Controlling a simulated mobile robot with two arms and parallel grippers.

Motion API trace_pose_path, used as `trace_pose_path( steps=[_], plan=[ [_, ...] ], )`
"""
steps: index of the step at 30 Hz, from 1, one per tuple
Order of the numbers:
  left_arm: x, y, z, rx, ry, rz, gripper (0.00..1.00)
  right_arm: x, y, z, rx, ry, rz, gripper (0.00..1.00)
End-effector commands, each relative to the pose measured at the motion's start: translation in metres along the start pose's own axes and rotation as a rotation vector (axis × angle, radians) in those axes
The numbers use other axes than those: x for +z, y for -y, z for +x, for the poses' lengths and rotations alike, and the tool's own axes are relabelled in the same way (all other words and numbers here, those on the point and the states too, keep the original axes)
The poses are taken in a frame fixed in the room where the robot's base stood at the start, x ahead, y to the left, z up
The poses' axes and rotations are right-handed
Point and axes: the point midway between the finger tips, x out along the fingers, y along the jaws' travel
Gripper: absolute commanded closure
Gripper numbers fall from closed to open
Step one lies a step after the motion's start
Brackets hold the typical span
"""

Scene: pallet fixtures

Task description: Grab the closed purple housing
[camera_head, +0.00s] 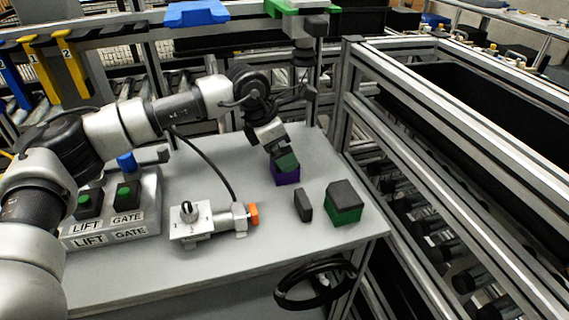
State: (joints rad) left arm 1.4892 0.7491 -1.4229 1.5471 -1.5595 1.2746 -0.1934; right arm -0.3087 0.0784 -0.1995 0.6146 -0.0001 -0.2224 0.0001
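The purple housing (287,178) sits on the grey table, right of the middle of the head view. A dark greenish piece covers its upper part; I cannot tell if this is its lid or part of my gripper. My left arm reaches in from the left, and my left gripper (279,153) points down at the top of the housing, overlapping it in the picture. Its fingers are small and partly hidden, so I cannot tell if they are open or shut, or whether they touch the housing. My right gripper is not in view.
A green housing with a black top (343,203) and a small black block (303,205) stand right of the purple housing. A switch unit with an orange end (190,222) and a LIFT/GATE button box (115,210) lie left. A metal frame (430,180) borders the table's right.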

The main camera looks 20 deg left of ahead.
Motion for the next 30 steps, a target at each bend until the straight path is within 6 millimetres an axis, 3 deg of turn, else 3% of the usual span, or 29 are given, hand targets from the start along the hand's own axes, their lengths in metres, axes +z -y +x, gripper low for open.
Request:
trace_pose_path(
  steps=[4, 9, 18, 28, 30],
  plan=[
    [-0.003, 0.001, 0.021, -0.003, -0.004, 0.0, 0.0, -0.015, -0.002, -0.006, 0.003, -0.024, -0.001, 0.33],
    [-0.004, 0.001, 0.043, -0.001, -0.003, 0.0, 0.0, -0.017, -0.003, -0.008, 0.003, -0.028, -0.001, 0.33],
    [-0.004, 0.0, 0.049, 0.001, -0.001, 0.0, 0.0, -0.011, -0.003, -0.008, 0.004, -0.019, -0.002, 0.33],
    [-0.004, 0.0, 0.049, 0.001, -0.001, 0.0, 0.51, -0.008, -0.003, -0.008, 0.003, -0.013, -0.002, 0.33],
    [-0.004, 0.0, 0.048, 0.001, 0.0, 0.0, 0.51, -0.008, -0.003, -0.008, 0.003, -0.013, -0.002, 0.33]
  ],
)
